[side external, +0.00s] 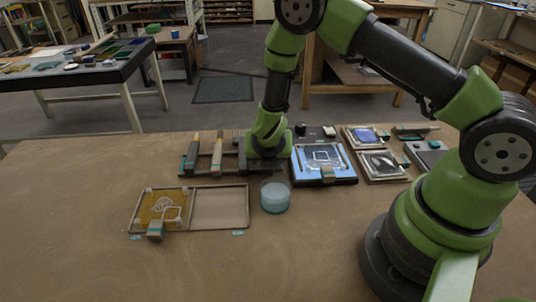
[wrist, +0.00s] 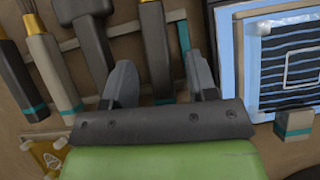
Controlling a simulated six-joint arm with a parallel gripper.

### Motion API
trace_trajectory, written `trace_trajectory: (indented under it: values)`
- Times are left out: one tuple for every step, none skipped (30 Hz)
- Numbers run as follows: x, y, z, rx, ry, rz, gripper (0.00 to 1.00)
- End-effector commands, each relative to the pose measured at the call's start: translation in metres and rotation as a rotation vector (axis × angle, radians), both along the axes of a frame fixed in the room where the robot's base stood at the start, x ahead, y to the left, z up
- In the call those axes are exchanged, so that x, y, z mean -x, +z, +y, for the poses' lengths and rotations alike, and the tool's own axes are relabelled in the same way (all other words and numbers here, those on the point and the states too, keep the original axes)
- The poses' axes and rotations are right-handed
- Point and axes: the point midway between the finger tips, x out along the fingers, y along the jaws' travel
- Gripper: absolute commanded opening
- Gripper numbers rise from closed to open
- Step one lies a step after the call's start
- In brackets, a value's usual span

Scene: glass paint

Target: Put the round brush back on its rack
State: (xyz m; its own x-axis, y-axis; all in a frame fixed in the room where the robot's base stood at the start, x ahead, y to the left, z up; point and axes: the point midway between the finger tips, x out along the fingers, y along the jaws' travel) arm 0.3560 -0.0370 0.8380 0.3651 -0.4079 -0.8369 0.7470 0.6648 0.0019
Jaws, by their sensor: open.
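The rack (wrist: 122,30) is a set of pale rails with several brush-like tools lying across it. In the side view, tools stand out on it, one with a light handle (side external: 217,154). My gripper (wrist: 158,62) is open over the right end of the rack. Its two fingers are on either side of a grey-brown handle (wrist: 154,40) with a teal band. I cannot tell whether they touch it. Which tool is the round brush I cannot tell. In the side view, my wrist hides the rack's right end.
A blue-framed glass panel (side external: 322,178) stands right of the rack, with a small teal-banded block (wrist: 294,125) at its edge. A jar of pale blue liquid (side external: 275,196) stands in front of the rack. A yellow-panelled wooden tray (side external: 219,208) lies front left. The front of the table is clear.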

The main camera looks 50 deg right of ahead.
Motion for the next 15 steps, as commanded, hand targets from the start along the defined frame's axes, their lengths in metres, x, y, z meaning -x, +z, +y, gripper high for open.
trace_trajectory:
  values:
    - [0.001, 0.004, 0.002, 0.0, 0.001, -0.003, 0.53]
    - [0.002, 0.007, 0.003, 0.0, 0.001, -0.002, 0.53]
    - [0.004, 0.012, 0.006, -0.001, 0.001, -0.004, 0.53]
    - [0.006, 0.016, 0.008, 0.0, 0.002, -0.003, 0.53]
    - [0.008, 0.021, 0.01, -0.001, 0.002, -0.004, 0.53]
    - [0.011, 0.028, 0.014, 0.0, 0.003, -0.003, 0.53]
    - [0.013, 0.033, 0.016, -0.001, 0.003, -0.005, 0.53]
    - [0.015, 0.038, 0.019, 0.0, 0.004, -0.005, 0.53]
    - [0.018, 0.044, 0.022, -0.001, 0.003, -0.004, 0.53]
    - [0.02, 0.049, 0.024, -0.001, 0.003, -0.005, 0.53]
    - [0.022, 0.054, 0.026, -0.001, 0.003, -0.006, 0.53]
    - [0.025, 0.059, 0.029, -0.001, 0.003, -0.005, 0.53]
    - [0.027, 0.063, 0.031, -0.001, 0.001, -0.004, 0.53]
    - [0.028, 0.066, 0.033, -0.001, 0.003, -0.004, 0.53]
    - [0.03, 0.07, 0.035, -0.001, 0.002, -0.004, 0.53]
